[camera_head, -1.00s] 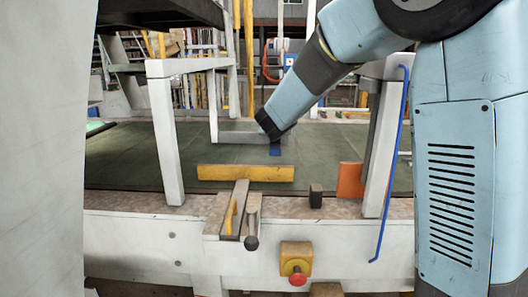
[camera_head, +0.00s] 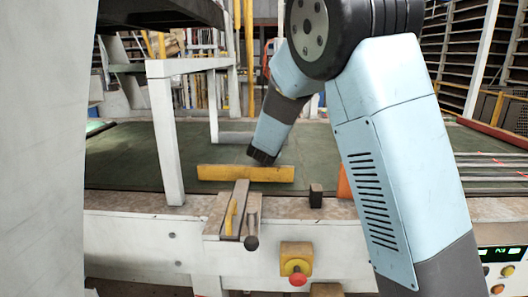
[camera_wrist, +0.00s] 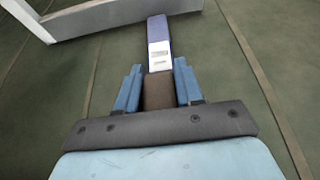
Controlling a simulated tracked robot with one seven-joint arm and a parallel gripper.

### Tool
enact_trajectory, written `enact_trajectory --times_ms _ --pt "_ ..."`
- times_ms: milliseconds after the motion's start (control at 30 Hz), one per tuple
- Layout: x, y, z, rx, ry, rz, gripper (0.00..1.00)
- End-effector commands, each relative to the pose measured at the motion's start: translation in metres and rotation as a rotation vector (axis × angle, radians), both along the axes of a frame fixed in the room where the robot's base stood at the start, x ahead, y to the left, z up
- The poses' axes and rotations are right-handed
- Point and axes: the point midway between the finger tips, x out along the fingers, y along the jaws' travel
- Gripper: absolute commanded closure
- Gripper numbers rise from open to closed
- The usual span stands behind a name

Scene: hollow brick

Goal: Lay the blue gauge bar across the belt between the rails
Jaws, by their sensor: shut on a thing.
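The blue gauge bar (camera_wrist: 159,32) shows in the wrist view, with a white label and a dark brown part at its near end. My gripper (camera_wrist: 158,68) has its blue fingers on both sides of the brown part and is shut on the bar. The bar points away from my wrist over the green belt (camera_wrist: 240,85); I cannot tell whether it touches the belt. In the head view my wrist (camera_head: 263,157) is low over the belt (camera_head: 125,155), just behind a yellow bar (camera_head: 245,173). The fingers and the blue bar are hidden there.
A white frame (camera_head: 166,130) stands at the left and also shows in the wrist view (camera_wrist: 100,18). A clamp (camera_head: 238,210), a small dark block (camera_head: 316,195) and a red button (camera_head: 298,279) are at the front. An orange piece (camera_head: 343,182) is partly behind my arm.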

Motion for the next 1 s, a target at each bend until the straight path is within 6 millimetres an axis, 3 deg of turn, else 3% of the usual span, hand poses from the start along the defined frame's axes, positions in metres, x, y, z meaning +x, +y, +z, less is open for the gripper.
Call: enact_trajectory --times_ms 267,300,533,867,1000 --pt "0.000 0.000 -0.001 0.000 -0.001 0.000 1.00" --pt "0.000 0.000 -0.001 0.000 0.000 0.000 0.61" --pt "0.000 0.001 -0.001 -0.001 0.000 0.001 0.39" --pt "-0.002 0.002 0.001 0.001 0.000 0.002 0.38" --pt "-0.014 0.003 0.007 0.001 -0.001 0.004 0.38"
